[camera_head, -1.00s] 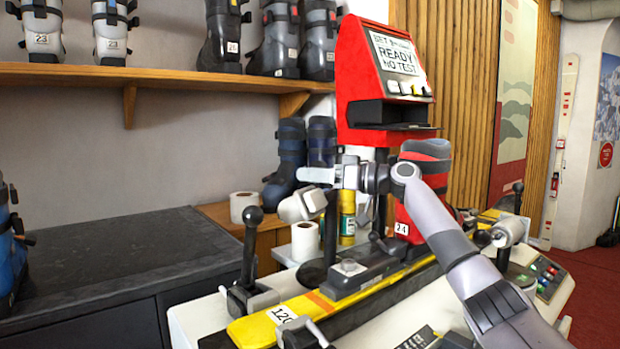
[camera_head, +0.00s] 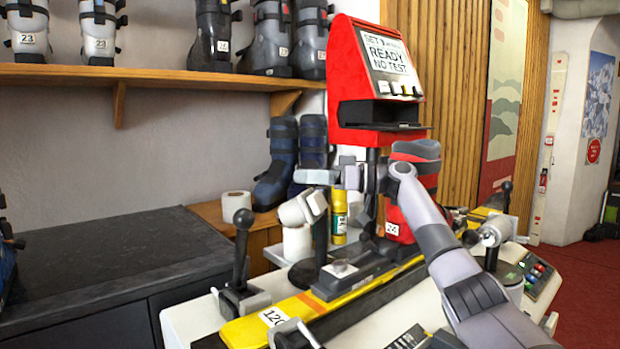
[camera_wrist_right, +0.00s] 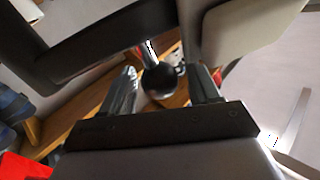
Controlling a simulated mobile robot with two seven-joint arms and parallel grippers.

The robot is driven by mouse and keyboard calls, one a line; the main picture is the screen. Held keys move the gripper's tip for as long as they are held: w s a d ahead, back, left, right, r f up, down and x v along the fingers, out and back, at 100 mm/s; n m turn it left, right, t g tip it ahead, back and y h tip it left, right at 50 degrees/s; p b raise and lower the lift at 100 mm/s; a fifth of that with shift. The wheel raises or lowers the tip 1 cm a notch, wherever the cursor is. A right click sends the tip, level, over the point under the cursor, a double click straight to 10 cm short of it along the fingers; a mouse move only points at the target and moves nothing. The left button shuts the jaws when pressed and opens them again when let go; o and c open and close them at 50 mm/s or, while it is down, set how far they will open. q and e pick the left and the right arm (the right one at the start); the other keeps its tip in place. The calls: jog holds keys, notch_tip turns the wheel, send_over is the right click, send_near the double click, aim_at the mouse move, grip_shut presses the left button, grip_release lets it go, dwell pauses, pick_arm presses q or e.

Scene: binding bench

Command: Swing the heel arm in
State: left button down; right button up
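The red boot-testing machine stands on a pale bench, with a red boot (camera_head: 398,228) labelled 24 clamped in it. Left of the boot is a swing arm (camera_head: 302,207) with a pale cylinder on a dark post; I cannot tell for sure that this is the heel arm. A lever with a black ball knob (camera_head: 243,218) stands at the left. My right gripper (camera_head: 320,178) reaches leftward above the pale cylinder. In the right wrist view its fingers (camera_wrist_right: 165,88) are apart, with a black ball knob (camera_wrist_right: 160,78) showing between or just beyond the tips. My left gripper is not in view.
A red display box (camera_head: 375,75) rises behind the boot. A yellow ski (camera_head: 265,318) lies along the bench. A paper roll (camera_head: 236,204), another roll and a yellow bottle (camera_head: 339,215) stand behind. The dark counter (camera_head: 100,265) at left is clear.

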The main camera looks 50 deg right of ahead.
jog(key=b+v, duration=0.1)
jog(key=v, duration=0.6)
dwell(0.4)
jog(key=shift+s, duration=0.15)
